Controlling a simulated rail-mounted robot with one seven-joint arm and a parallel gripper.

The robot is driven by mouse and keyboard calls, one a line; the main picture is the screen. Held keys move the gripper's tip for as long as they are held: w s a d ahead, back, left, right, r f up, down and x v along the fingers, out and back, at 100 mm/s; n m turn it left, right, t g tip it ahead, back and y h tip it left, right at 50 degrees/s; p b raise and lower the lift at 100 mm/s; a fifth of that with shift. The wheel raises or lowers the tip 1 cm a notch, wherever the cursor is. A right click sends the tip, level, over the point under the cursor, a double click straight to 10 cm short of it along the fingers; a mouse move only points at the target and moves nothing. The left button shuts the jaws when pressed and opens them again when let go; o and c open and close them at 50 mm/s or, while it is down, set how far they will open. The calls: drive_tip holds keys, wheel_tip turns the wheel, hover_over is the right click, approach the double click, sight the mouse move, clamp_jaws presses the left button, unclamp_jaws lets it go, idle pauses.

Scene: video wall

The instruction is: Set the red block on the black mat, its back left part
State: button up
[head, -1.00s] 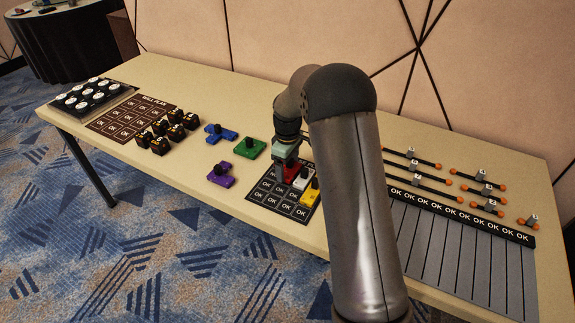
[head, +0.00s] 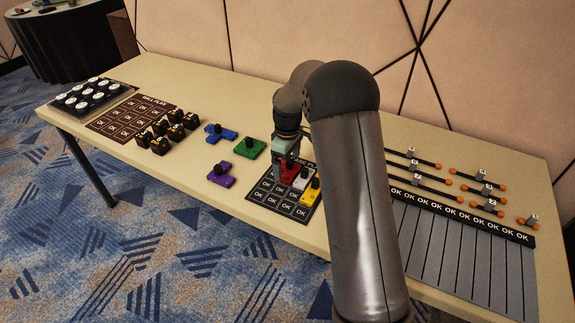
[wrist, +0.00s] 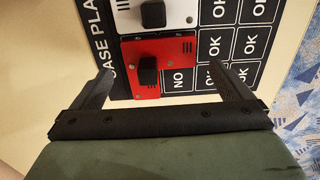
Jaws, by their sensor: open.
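The red block (head: 287,176), with a black knob, lies on the black mat (head: 252,195) at its back left part, partly hidden by my fingers in the head view. In the wrist view the red block (wrist: 180,72) lies flat beside the white block (wrist: 187,14), with a "NO" cell next to it. My gripper (head: 286,164) is above the red block. In the wrist view its fingers (wrist: 157,73) are spread wide, one to each side of the knob, and not touching it. The gripper holds nothing.
Green (head: 255,149), blue (head: 222,135) and purple (head: 222,179) blocks lie on the table to the left. A grey slotted board (head: 460,245) and bars with orange ends are at the right.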

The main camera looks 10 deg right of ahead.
sight(288, 170)
wheel_tip(288, 170, up, 10)
drive_tip(key=s+r+m, duration=0.4)
drive_tip(key=s, duration=1.1)
drive_tip(key=s+f+m, duration=0.3)
drive_tip(key=s+m, duration=0.3)
drive_tip(key=s, duration=1.5)
drive_tip(key=shift+f, duration=0.2)
